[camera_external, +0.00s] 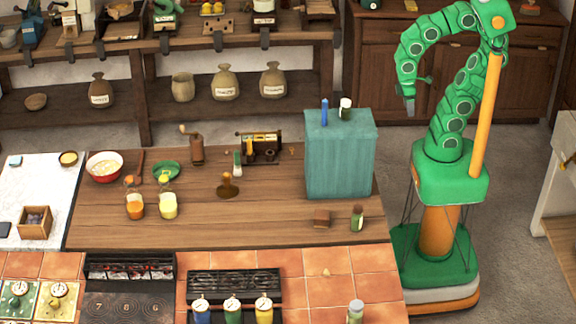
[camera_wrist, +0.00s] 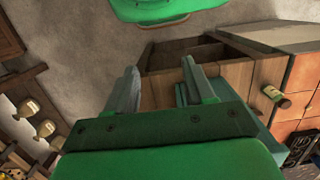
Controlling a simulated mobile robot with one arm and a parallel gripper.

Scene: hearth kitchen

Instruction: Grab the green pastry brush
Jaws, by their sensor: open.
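I cannot pick out a green pastry brush with certainty. A small upright item (camera_external: 238,165), green and pale, stands mid-table beside a brown stand, too small to identify. A green jar-like item with a brown top (camera_external: 357,217) stands near the table's right front corner. It seems to show in the wrist view (camera_wrist: 276,97), right of my fingers. My gripper (camera_external: 410,105) hangs from the curled green arm, right of the teal box and apart from the table items. In the wrist view my gripper (camera_wrist: 160,76) has its fingers spread, with nothing between them.
The tall teal box (camera_external: 340,160) stands at the wooden table's (camera_external: 280,228) right end, with a blue item (camera_external: 324,112) and a pale-topped jar (camera_external: 345,108) on it. A red bowl (camera_external: 104,166) and a green bowl (camera_external: 166,170) are left. The table's front middle is clear.

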